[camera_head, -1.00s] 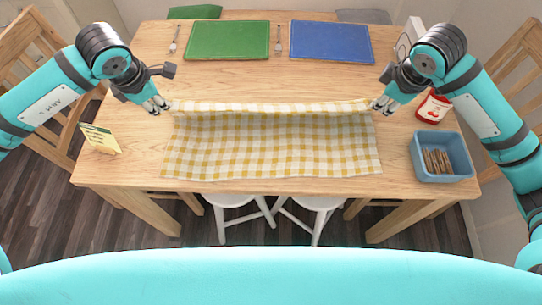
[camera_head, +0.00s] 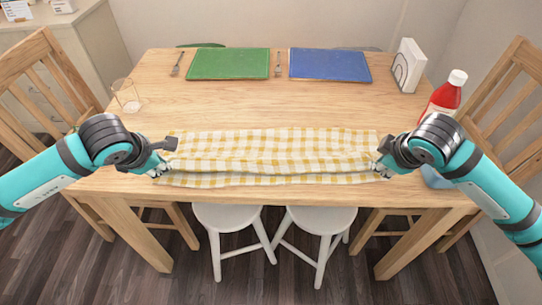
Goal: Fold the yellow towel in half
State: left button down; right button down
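The yellow-and-white checked towel (camera_head: 270,145) lies across the near part of the wooden table. Its far part is folded over toward the near edge, with a raised ridge running left to right and a strip of the lower layer showing in front. My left gripper (camera_head: 158,171) is at the left end of the folded-over edge and seems shut on it. My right gripper (camera_head: 382,170) is at the right end of the same edge and also seems shut on it. The fingertips are small and partly hidden by the arms.
A green placemat (camera_head: 228,63), a blue placemat (camera_head: 329,65) and two forks lie at the back of the table (camera_head: 300,105). A glass (camera_head: 126,95) stands left, a red bottle (camera_head: 447,92) and napkin holder (camera_head: 408,66) right. My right arm mostly hides a blue bin (camera_head: 434,179).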

pick_arm(q)
jog(key=shift+a, duration=0.1)
pick_arm(e)
jog(key=shift+d, duration=0.1)
pick_arm(q)
jog(key=c, duration=1.2)
grip_release()
pick_arm(e)
jog(key=c, duration=1.2)
grip_release()
pick_arm(q)
jog(key=shift+v, duration=2.05)
pick_arm(e)
jog(key=shift+v, duration=2.05)
pick_arm(q)
jog(key=s+v, duration=0.1)
jog(key=v, duration=0.6)
jog(key=shift+f, duration=0.3)
pick_arm(e)
jog(key=s+v, duration=0.1)
jog(key=v, duration=0.6)
jog(key=shift+f, duration=0.3)
pick_arm(q)
jog(key=shift+w, duration=0.15)
pick_arm(e)
jog(key=shift+w, duration=0.15)
